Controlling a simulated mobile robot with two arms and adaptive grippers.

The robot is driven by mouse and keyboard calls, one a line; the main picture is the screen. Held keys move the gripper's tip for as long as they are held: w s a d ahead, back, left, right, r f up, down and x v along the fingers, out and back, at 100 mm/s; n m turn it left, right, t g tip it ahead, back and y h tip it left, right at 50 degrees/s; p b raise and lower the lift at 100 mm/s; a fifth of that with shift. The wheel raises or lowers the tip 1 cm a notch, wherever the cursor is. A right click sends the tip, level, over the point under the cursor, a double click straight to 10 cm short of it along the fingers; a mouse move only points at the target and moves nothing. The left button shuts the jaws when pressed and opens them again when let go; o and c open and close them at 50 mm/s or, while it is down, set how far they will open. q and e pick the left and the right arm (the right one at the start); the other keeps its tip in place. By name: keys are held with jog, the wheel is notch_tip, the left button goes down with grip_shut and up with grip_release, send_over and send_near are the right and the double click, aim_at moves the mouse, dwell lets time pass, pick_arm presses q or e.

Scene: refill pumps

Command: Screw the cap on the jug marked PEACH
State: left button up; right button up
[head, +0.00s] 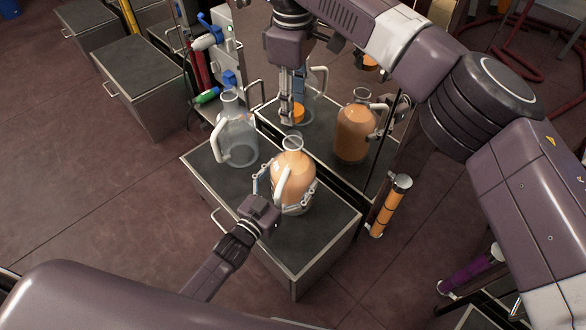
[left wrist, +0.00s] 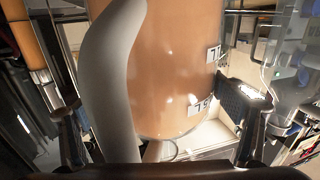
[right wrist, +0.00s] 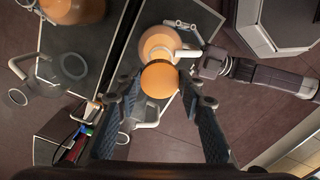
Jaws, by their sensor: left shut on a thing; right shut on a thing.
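A jug of peach-coloured liquid (head: 293,178) stands upright on a dark-topped cabinet, its neck open and its pale handle towards me. My left gripper (head: 282,190) is shut around its body; in the left wrist view the jug (left wrist: 165,75) fills the middle behind the handle (left wrist: 108,80). Small tags show on it, but I cannot read PEACH. My right gripper (head: 294,113) points down, shut on an orange cap (head: 298,117). The cap (right wrist: 159,79) is above the neck and apart from it. In the right wrist view, the jug (right wrist: 158,44) is partly hidden behind it.
A clear, empty-looking jug (head: 238,137) stands left of the peach jug on the cabinet top (head: 325,222). An orange tube (head: 389,205) stands at the cabinet's right. Hoses and bottles are at the back left.

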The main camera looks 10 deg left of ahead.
jog(key=shift+d+f, duration=0.1)
jog(key=shift+f, duration=2.25)
jog(key=shift+f, duration=0.85)
jog(key=shift+f, duration=0.6)
